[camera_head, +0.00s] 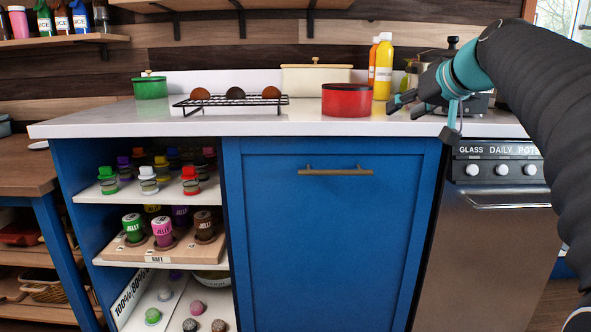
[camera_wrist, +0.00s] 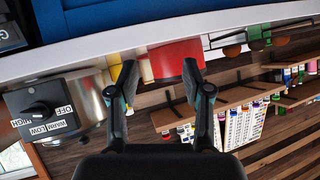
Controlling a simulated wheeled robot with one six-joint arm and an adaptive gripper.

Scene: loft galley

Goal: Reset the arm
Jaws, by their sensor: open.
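My arm reaches in from the right in the head view. My gripper (camera_head: 428,115) is open and empty, in front of the right part of the white counter (camera_head: 250,126). In the wrist view, the two fingers of my gripper (camera_wrist: 160,82) stand apart with nothing held between them. A red pot (camera_head: 346,100) stands on the counter to the left of my gripper; it also shows beyond the fingertips in the wrist view (camera_wrist: 175,58).
A wire rack (camera_head: 230,101) with round brown items and a green pot (camera_head: 150,88) stand left on the counter. Yellow (camera_head: 383,70) and orange bottles stand behind the red pot. A stove (camera_head: 500,180) is at right. Open shelves with jars (camera_head: 190,181) are at lower left.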

